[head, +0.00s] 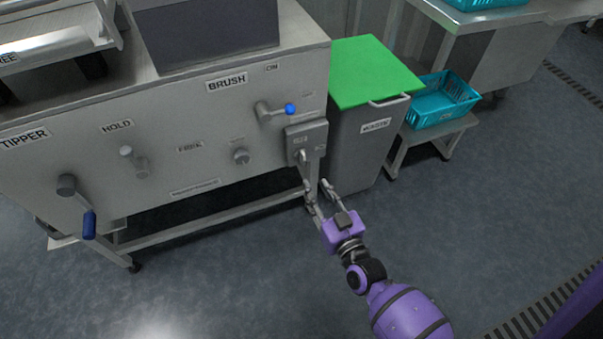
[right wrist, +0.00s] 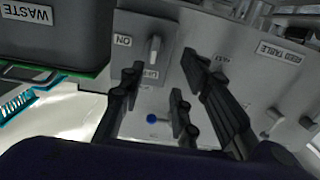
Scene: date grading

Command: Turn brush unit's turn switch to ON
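The turn switch (head: 303,157) sits on a grey box (head: 291,147) at the brush unit's right end. In the right wrist view, the switch handle (right wrist: 155,47) is a pale bar. An ON label (right wrist: 122,40) lies to its left and a small, partly legible label (right wrist: 150,74) below it. The handle runs up and down, in line with the lower label rather than toward ON. My right gripper (head: 317,184) is open and empty, its fingers pointing at the box, just short of the switch. The fingers (right wrist: 162,75) show either side of the handle. My left gripper is out of view.
A blue-knobbed lever (head: 290,109) juts out above the switch box. A grey waste bin (head: 352,145) with a green lid (head: 371,70) stands close on the right. A teal crate (head: 440,103) sits on a low stand beyond. The floor in front is clear.

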